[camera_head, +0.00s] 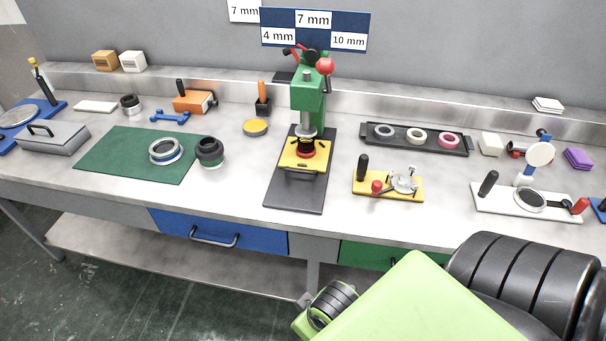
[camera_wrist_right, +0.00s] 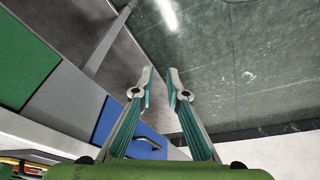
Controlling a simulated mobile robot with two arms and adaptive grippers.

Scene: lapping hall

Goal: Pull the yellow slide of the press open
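The green press (camera_head: 308,98) stands on a dark base plate (camera_head: 296,196) in the middle of the bench. Its yellow slide (camera_head: 304,155) lies under the ram, with a handle bar along its front edge. A red ring-shaped piece (camera_head: 306,152) sits on the slide below the ram. My right gripper (camera_wrist_right: 160,80) shows in the right wrist view with its fingers apart and nothing between them, pointing over the floor in front of the bench. It is away from the slide. My left gripper is in neither view.
A yellow-based fixture (camera_head: 388,187) stands right of the press. A green mat (camera_head: 140,155) with rings lies to the left. A dark tray (camera_head: 414,138) with several rings lies behind right. The blue drawer (camera_head: 218,232) is below the bench front.

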